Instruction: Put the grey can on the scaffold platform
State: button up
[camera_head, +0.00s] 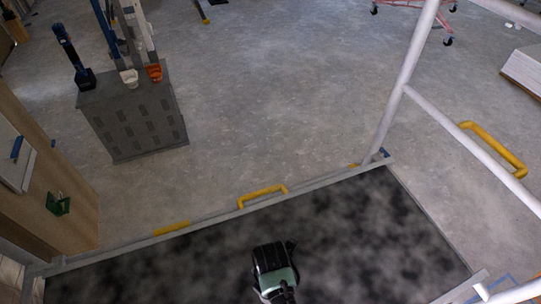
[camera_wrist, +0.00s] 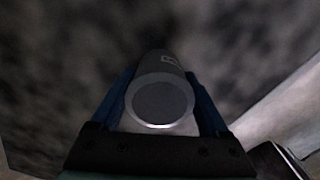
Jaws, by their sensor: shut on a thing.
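My gripper (camera_wrist: 158,108) is shut on the grey can (camera_wrist: 160,100), whose round end faces the camera in the wrist view. The blue fingers lie along both sides of the can. The dark mottled scaffold platform (camera_head: 370,235) fills the lower part of the head view and also shows behind the can in the wrist view (camera_wrist: 60,50). In the head view my gripper is over the middle of the platform, near its lower edge; the can is hidden there. I cannot tell whether the can touches the platform.
White scaffold rails (camera_head: 405,75) rise at the right of the platform. A yellow handle (camera_head: 262,195) stands on its far edge. A grey cabinet (camera_head: 133,118) with a drill and cups is at the upper left. A wooden panel (camera_head: 60,190) stands at the left. The platform around my gripper is clear.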

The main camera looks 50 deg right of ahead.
jog(key=shift+f, duration=0.4)
jog(key=shift+f, duration=0.15)
jog(key=o, duration=1.5)
jog(key=shift+c, duration=0.2)
